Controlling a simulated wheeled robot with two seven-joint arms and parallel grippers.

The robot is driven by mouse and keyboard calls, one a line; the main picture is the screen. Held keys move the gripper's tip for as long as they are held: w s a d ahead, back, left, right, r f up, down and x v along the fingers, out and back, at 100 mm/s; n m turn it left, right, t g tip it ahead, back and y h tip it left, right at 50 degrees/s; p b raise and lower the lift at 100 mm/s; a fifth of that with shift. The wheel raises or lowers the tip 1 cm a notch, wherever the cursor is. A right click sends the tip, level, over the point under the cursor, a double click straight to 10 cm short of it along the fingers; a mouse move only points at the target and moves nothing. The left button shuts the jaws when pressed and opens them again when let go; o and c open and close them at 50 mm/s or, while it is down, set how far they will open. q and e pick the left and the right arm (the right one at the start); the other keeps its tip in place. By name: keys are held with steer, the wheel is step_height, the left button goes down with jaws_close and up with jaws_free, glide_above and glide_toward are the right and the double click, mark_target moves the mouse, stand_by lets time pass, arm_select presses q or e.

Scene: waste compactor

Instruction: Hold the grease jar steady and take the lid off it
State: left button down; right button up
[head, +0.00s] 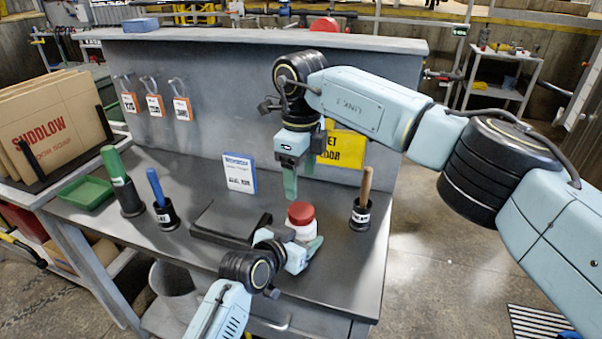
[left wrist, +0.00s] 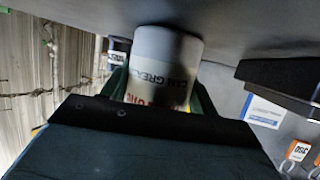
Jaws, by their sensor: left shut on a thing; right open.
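The grease jar (head: 302,231) is white with a red lid (head: 301,213) and stands upright on the grey workbench, right of centre in the head view. The lid sits on the jar. My left gripper (head: 308,247) is shut on the jar's body from the near side. In the left wrist view the jar (left wrist: 162,65) appears upside down between the green fingers, its grease label partly hidden by the gripper. My right gripper (head: 298,182) points down, open and empty, above the lid and apart from it.
A black cup with a wooden-handled tool (head: 360,214) stands right of the jar. A dark flat block (head: 230,224) lies to the left. Blue-handled (head: 164,213) and green-handled (head: 127,197) tools stand in black cups further left. A white-and-blue card (head: 240,173) stands behind.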

mark_target(301, 210)
steer(key=m, duration=0.9)
steer(key=shift+m, duration=0.3)
steer(key=m, duration=0.3)
steer(key=shift+m, duration=0.4)
steer(key=m, duration=0.5)
steer(key=shift+m, duration=0.3)
steer(key=m, duration=0.6)
steer(key=shift+f+m, duration=0.3)
steer(key=shift+f, duration=3.75)
